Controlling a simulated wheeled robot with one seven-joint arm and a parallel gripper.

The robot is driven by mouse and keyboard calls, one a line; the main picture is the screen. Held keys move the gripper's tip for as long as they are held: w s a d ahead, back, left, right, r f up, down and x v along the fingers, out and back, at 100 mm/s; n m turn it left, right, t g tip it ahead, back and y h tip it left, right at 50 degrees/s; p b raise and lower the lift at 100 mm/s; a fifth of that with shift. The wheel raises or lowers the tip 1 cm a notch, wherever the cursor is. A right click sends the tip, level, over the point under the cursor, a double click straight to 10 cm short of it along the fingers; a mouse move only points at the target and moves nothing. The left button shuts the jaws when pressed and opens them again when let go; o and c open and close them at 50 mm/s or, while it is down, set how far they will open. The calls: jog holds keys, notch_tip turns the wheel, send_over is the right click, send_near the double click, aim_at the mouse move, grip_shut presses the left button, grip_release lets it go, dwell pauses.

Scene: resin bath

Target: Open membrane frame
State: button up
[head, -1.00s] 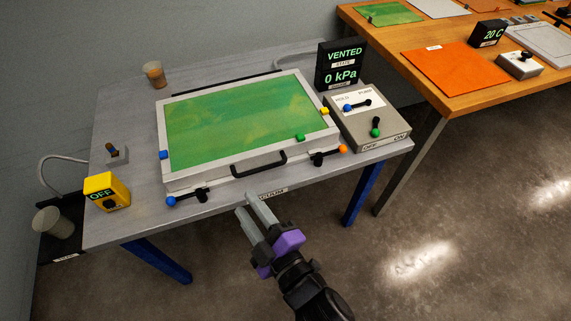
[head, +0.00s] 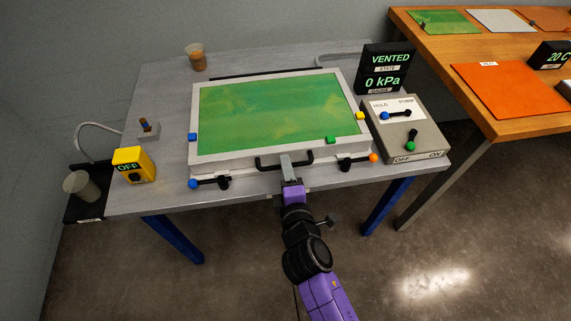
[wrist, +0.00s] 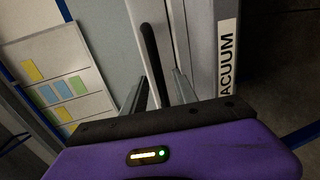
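The membrane frame (head: 194,108) is a pale rim around a green membrane (head: 265,108). It lies flat on its box on the grey table. A black handle (head: 264,163) stands out from its front edge. My gripper (head: 285,158) is at the middle of this handle, and its fingers overlap part of it in the head view. In the wrist view the handle (wrist: 153,58) runs between two separated fingers, so my gripper is open. I cannot tell whether either finger touches it. Latches with a blue knob (head: 193,184) and an orange knob (head: 373,158) sit at the front.
A pump box (head: 425,133) and a display (head: 387,70) reading VENTED, 0 kPa stand on the right. A yellow OFF box (head: 133,164) and a cup (head: 196,58) are on the left and back. A wooden table (head: 440,53) is at the right.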

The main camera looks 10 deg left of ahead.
jog(key=shift+x, duration=0.85)
jog(key=shift+c, duration=0.4)
grip_shut()
dwell(0.5)
